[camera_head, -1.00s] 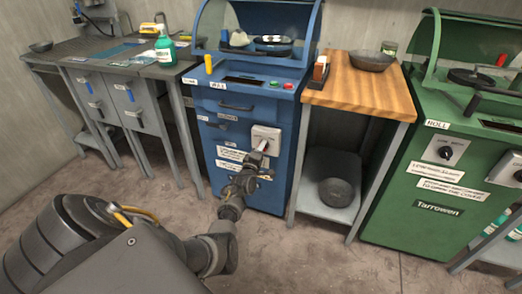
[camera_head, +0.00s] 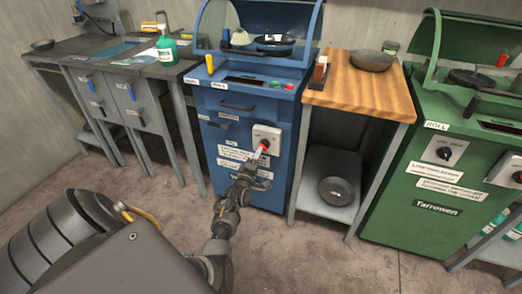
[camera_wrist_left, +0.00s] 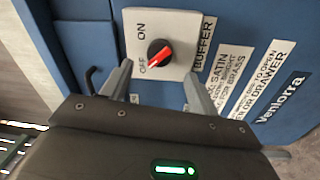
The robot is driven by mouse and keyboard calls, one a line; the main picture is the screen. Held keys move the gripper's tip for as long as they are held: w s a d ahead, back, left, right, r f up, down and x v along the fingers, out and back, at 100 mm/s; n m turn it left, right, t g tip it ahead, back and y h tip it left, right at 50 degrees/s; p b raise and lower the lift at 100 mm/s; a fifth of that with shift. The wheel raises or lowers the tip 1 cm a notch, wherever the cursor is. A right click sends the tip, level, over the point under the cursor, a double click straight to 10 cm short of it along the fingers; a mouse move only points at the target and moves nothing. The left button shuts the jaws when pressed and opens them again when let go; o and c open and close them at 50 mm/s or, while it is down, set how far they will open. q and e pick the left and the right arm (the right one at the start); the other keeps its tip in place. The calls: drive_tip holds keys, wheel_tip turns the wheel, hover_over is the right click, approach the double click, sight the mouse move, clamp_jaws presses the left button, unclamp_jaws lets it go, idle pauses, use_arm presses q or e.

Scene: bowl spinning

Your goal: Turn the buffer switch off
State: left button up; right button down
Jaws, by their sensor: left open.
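The buffer switch is a round black knob with a red bar (camera_wrist_left: 160,52) on a pale plate marked ON, OFF and BUFFER. In the left wrist view the red bar lies slanted, one end toward the OFF mark; I cannot tell which end is the pointer. In the head view the switch (camera_head: 265,145) is on the front of the blue machine (camera_head: 235,125). My left gripper (camera_wrist_left: 158,78) is open, its fingers apart on either side below the knob, with nothing between them. In the head view the gripper (camera_head: 259,158) is just below the switch.
Green and red buttons (camera_head: 282,85) sit above the switch on the blue machine. A wooden-topped stand (camera_head: 358,92) with a lower shelf is to the right, then a green machine (camera_head: 420,205). A grey workbench (camera_head: 110,68) is at left. The floor in front is clear.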

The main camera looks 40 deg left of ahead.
use_arm(q)
drive_tip(key=v, duration=0.5)
use_arm(e)
drive_tip(key=shift+s+f, duration=0.1)
drive_tip(key=shift+f, duration=0.8)
